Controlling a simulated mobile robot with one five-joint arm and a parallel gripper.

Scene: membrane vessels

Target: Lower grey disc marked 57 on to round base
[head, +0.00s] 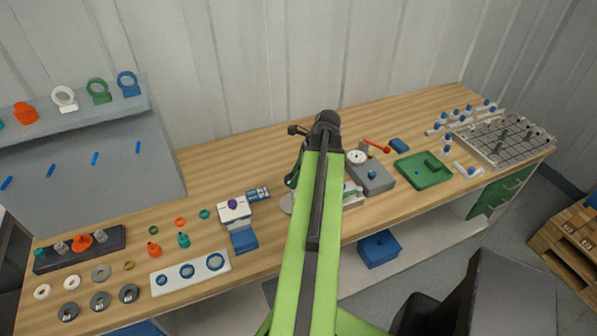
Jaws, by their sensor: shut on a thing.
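My gripper (292,178) hangs at the far end of my green arm, over the middle of the bench, and is partly hidden by the arm. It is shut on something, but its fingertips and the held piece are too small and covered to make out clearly. A pale grey round shape (287,203) shows just below it, cut off by the arm. I cannot tell whether this is the disc or the round base, or whether the two touch. No number 57 is readable. Several dark grey discs with pale labels, such as one disc (100,300), lie at the bench's front left.
A white block with a purple knob (233,208) and a blue block (244,240) stand left of the gripper. A grey box (374,176) and green tray (423,170) stand to the right. A shelf panel (90,150) rises at left. Bare wood lies behind the gripper.

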